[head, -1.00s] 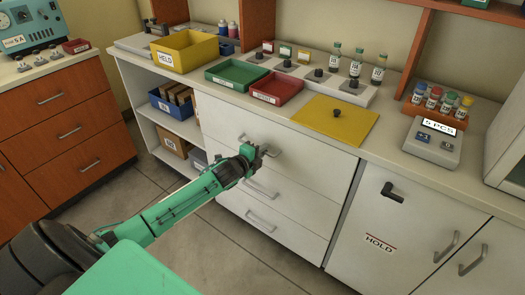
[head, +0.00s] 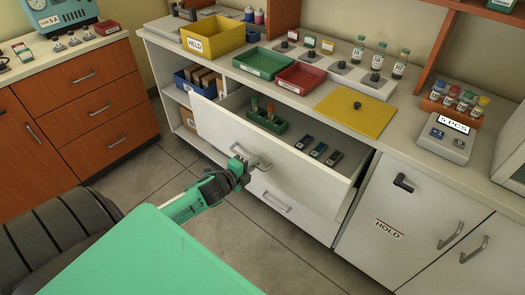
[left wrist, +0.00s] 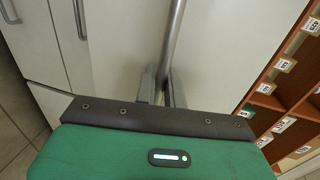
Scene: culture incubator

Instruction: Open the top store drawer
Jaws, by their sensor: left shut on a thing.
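The top store drawer (head: 262,152) of the white cabinet is pulled well out, and its inside shows in the head view. My left gripper (head: 243,168) is at the drawer's front and shut on its metal bar handle (head: 262,161). In the left wrist view the handle (left wrist: 174,35) runs down between the two fingers of the gripper (left wrist: 162,88), in front of a white panel. Inside the drawer are a small green rack (head: 262,118) with vials and 3 small dark items (head: 319,150). My right gripper is not in view.
A lower drawer (head: 285,207) is shut. Floor (head: 235,232) is clear before the cabinet.

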